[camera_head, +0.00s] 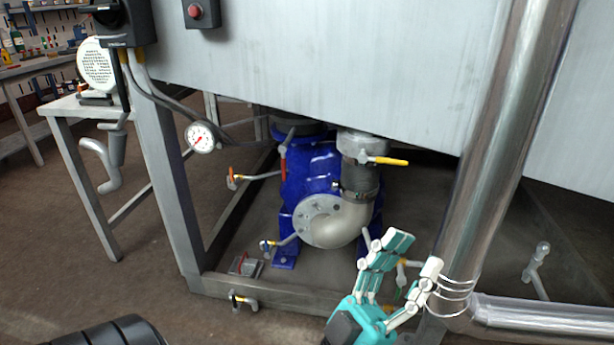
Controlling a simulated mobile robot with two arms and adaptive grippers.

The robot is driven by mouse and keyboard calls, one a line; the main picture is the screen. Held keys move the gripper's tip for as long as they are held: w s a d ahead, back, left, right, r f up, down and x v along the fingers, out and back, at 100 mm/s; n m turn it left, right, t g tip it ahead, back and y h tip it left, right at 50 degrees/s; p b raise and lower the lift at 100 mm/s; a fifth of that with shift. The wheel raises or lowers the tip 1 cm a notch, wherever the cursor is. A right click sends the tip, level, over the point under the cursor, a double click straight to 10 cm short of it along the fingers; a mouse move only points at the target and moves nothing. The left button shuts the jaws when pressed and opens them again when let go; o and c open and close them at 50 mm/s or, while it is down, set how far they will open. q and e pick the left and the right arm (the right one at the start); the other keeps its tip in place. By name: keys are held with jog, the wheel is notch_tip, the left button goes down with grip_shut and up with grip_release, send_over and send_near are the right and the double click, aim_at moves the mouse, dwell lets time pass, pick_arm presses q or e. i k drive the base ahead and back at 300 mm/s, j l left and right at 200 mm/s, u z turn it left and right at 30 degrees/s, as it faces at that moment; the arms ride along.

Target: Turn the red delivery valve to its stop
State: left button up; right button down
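A valve with an upright red-orange lever (231,174) sits on a short pipe left of the blue pump (308,178). Another upright red handle (284,158) shows at the pump's upper left. I cannot tell which one is the delivery valve.
A yellow lever (390,161) sticks out right of the pump's upper pipe. A pressure gauge (201,137) hangs at the left. The thick steel pipe (490,150) and frame leg (170,170) stand in front. A low frame rail (260,290) crosses below.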

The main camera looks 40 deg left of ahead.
aim_at(283, 148)
jog(key=u, duration=0.4)
jog(key=i+u, duration=0.1)
jog(key=u, duration=0.3)
jog(key=i+u, duration=0.1)
jog(key=u, duration=0.65)
jog(key=i+u, duration=0.1)
jog(key=i, duration=0.15)
jog(key=i+j+u, duration=0.25)
jog(key=j, duration=0.15)
jog(key=i+j+u, duration=0.25)
jog(key=j, duration=0.15)
